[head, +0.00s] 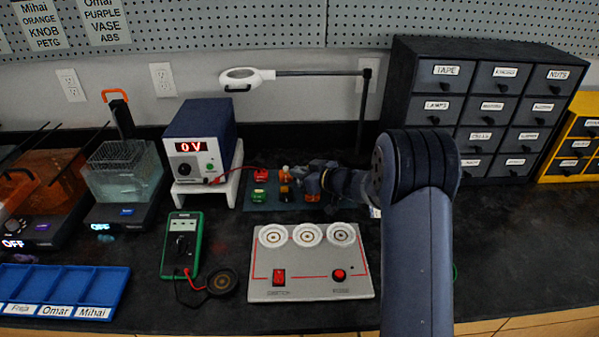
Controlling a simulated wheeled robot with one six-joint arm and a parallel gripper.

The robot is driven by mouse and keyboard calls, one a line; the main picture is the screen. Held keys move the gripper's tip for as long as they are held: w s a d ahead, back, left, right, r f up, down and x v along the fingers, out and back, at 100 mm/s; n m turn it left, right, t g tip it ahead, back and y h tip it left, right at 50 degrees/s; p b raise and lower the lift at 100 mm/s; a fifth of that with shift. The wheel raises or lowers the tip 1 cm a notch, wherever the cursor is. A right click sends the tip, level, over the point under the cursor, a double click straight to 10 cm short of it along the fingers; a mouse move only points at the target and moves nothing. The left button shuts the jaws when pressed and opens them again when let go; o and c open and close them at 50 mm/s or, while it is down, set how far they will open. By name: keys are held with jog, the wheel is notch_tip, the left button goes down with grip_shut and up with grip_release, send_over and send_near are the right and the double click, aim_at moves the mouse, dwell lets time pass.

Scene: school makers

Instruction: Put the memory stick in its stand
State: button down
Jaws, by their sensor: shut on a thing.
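My gripper (291,174) reaches in from the right, low over a dark green mat (325,208) at the back of the bench. It is shut on a small orange and pale piece (285,188). This piece may be the memory stick, but it is too small to tell. Whether the piece touches the mat is unclear. A small red block (261,175) and a small green block (258,195) stand on the mat to the left. Another orange piece (312,195) shows under my gripper. I cannot tell which piece is the stand. My wrist and arm hide the mat's right part.
A grey panel with three white dials (310,292) lies in front of the mat. A power supply (200,140) on a white riser stands left of it. A magnifier lamp post (364,110) rises behind. Drawers (490,105) stand at right. A green multimeter (181,245) lies left.

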jog(key=shift+f+b, duration=0.15)
jog(key=shift+b, duration=0.25)
jog(key=c, duration=1.5)
grip_release()
jog(key=shift+c, duration=0.2)
